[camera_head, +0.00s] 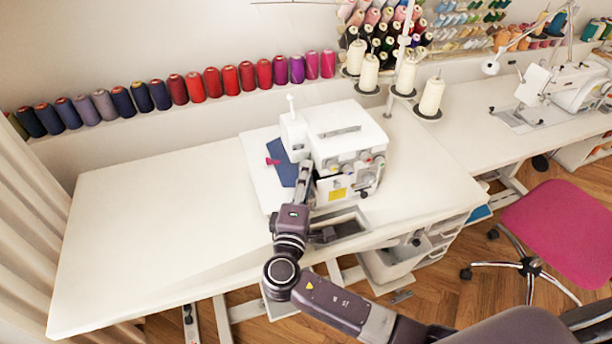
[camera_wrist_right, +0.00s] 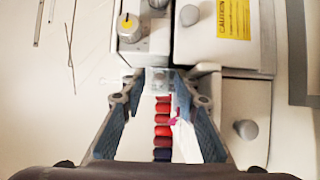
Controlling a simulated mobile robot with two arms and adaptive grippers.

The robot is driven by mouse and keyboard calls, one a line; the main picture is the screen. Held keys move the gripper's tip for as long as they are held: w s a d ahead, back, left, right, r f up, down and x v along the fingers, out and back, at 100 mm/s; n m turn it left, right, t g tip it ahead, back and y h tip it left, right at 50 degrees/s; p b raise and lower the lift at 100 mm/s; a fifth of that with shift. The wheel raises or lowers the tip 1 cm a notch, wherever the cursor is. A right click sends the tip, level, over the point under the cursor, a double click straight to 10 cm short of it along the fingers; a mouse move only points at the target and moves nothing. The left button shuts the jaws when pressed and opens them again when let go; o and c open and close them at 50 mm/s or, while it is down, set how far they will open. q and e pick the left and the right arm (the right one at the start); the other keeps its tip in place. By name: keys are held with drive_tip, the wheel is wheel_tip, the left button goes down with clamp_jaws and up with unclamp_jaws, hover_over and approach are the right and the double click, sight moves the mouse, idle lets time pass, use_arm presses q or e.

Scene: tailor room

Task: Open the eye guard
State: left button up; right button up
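The white sewing machine (camera_head: 345,140) stands on the white table, and its front fills the top of the right wrist view (camera_wrist_right: 240,80). A small clear piece, apparently the eye guard (camera_wrist_right: 158,80), shows below the dial in the wrist view. In the head view it cannot be made out behind my gripper. My right gripper (camera_head: 303,176) is at the machine's left front. In the wrist view its two fingers (camera_wrist_right: 160,92) are spread, with the clear piece between or just beyond their tips; contact is unclear. My left gripper is in neither view.
Dark blue cloth (camera_head: 284,168) with a red piece lies left of the machine. Thread cones (camera_head: 368,72) stand behind it. A spool row (camera_head: 205,85) lines the back ledge. The table's left side (camera_head: 150,220) is clear. A pink chair (camera_head: 562,228) stands right.

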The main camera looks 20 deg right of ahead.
clamp_jaws()
drive_tip(key=shift+d, duration=0.1)
drive_tip(key=shift+s+d+n+t+y, duration=0.2)
drive_tip(key=shift+d+n+t+y, duration=0.15)
drive_tip(key=shift+n+t+y, duration=0.45)
drive_tip(key=shift+g, duration=0.3)
unclamp_jaws()
drive_tip(key=shift+s+a, duration=0.1)
